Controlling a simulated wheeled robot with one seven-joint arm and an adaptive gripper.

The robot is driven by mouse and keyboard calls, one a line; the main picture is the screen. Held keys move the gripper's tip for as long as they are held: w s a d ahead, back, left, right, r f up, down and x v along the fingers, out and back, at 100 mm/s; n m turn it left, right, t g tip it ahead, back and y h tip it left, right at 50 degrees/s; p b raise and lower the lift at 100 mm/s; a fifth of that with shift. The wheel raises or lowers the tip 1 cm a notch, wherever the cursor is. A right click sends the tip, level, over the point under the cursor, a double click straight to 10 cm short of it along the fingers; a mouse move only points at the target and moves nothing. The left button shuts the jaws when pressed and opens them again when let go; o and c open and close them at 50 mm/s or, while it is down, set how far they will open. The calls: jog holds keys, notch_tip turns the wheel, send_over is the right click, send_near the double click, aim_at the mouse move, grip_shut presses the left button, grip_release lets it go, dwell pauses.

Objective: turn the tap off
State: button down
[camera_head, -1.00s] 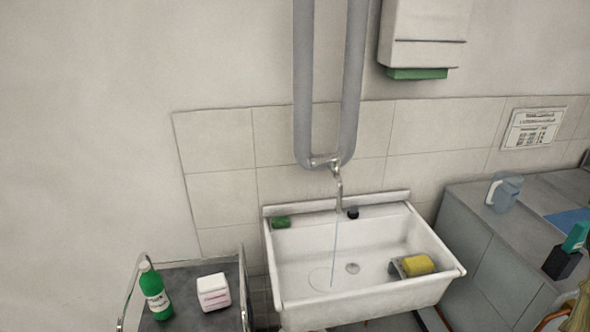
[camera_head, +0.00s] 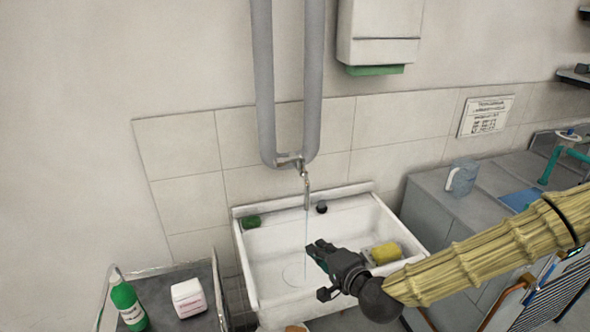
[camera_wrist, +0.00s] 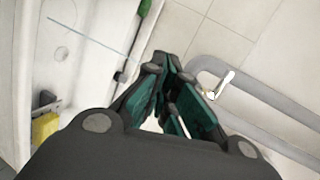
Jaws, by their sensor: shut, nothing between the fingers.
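The tap (camera_head: 304,180) hangs from two grey wall pipes above the white sink (camera_head: 358,192). A thin stream of water (camera_head: 306,235) falls from its spout into the basin. In the wrist view the tap's pale lever (camera_wrist: 222,84) shows to the right of my fingers, beside the grey pipes. My gripper (camera_head: 316,252) is in front of and below the tap, over the sink, apart from the tap. Its green-padded fingers (camera_wrist: 172,72) are shut and empty.
A trolley with a green bottle (camera_head: 127,302) and white box (camera_head: 188,298) stands left. A jug (camera_head: 462,178) stands on the right counter.

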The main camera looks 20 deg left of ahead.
jog(key=w+a+r+m+t+y, duration=0.1)
jog(key=w+r+m+t, duration=0.3)
jog(key=r, duration=1)
jog(key=n+g+p, duration=0.1)
jog(key=n+p, duration=0.1)
jog(key=p, duration=0.4)
send_near(290, 162)
jog(key=x, duration=0.5)
jog(key=shift+w+a, duration=0.15)
jog(key=shift+w, duration=0.25)
jog(key=shift+w+a+f, duration=0.2)
jog(key=shift+w+a, duration=0.25)
jog(key=shift+w, duration=0.05)
jog(key=shift+a, duration=0.1)
jog(key=b, duration=0.4)
jog(key=shift+w+a+r, duration=0.15)
jog(key=shift+w+a, duration=0.1)
jog(key=shift+a, duration=0.1)
jog(key=shift+r+y, duration=0.3)
